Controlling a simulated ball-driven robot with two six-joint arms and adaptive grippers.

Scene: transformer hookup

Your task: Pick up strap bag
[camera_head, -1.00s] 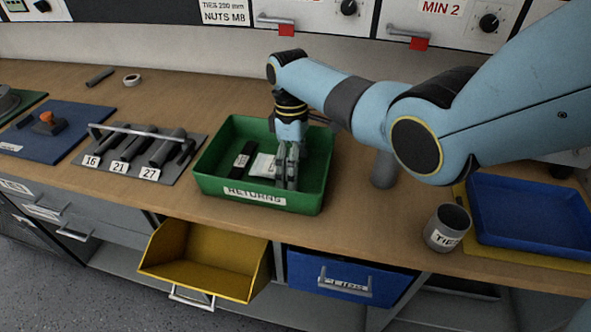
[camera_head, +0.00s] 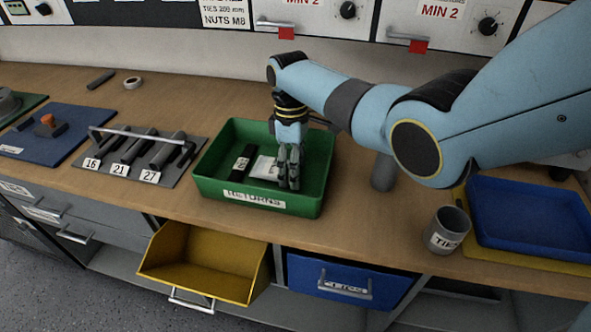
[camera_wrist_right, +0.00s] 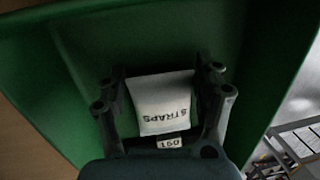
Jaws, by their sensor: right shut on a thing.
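The strap bag (camera_head: 264,167) is a small white bag in the green returns tray (camera_head: 257,197). In the right wrist view the bag (camera_wrist_right: 160,100) shows its label "STRAPS" and lies between the two fingers. My right gripper (camera_head: 288,184) reaches down into the tray from above. In the right wrist view the right gripper (camera_wrist_right: 163,92) is shut on the bag, with a finger at each side. Whether the bag is clear of the tray floor cannot be told. My left gripper is not in view.
A black labelled item (camera_head: 242,163) lies in the tray left of the bag. A rack of grey tools (camera_head: 137,150) stands to the left. A grey ties cup (camera_head: 447,230) and a blue tray (camera_head: 530,215) are at right. An open yellow drawer (camera_head: 203,265) juts out below the tray.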

